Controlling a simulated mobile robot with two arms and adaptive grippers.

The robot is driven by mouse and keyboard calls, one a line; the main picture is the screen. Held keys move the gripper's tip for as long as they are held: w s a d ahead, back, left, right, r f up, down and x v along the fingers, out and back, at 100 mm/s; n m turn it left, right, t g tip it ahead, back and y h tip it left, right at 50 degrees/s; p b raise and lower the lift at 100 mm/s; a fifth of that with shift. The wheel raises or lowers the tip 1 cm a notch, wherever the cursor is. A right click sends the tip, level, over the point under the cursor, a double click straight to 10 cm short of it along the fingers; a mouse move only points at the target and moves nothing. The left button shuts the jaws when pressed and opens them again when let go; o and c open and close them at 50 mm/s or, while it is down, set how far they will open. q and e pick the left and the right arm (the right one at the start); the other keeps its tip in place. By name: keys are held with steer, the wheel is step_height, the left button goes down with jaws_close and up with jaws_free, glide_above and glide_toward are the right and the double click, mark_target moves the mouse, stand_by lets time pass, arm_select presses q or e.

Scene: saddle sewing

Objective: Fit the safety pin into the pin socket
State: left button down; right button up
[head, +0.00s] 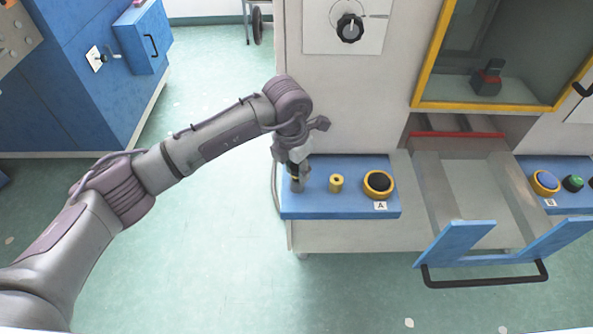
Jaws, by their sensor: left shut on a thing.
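My left gripper (297,179) points down over the left end of the blue shelf of the machine. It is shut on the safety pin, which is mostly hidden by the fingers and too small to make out. A small brass cylinder with a dark hole in its top, which looks like the pin socket (336,183), stands upright on the shelf just right of the gripper, apart from it. My right gripper is not in view.
A black button with a yellow ring (379,184), labelled A, sits right of the socket. An open drawer with a black handle (485,279) juts out at the right. A yellow-framed window (490,104) is above it. A blue cabinet (85,60) stands at the left.

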arm_select(q)
steer(key=shift+r, duration=0.2)
steer(key=shift+r+p, duration=0.95)
steer(key=shift+r, duration=1)
steer(key=shift+r+p, duration=0.8)
steer(key=shift+r, duration=1.2)
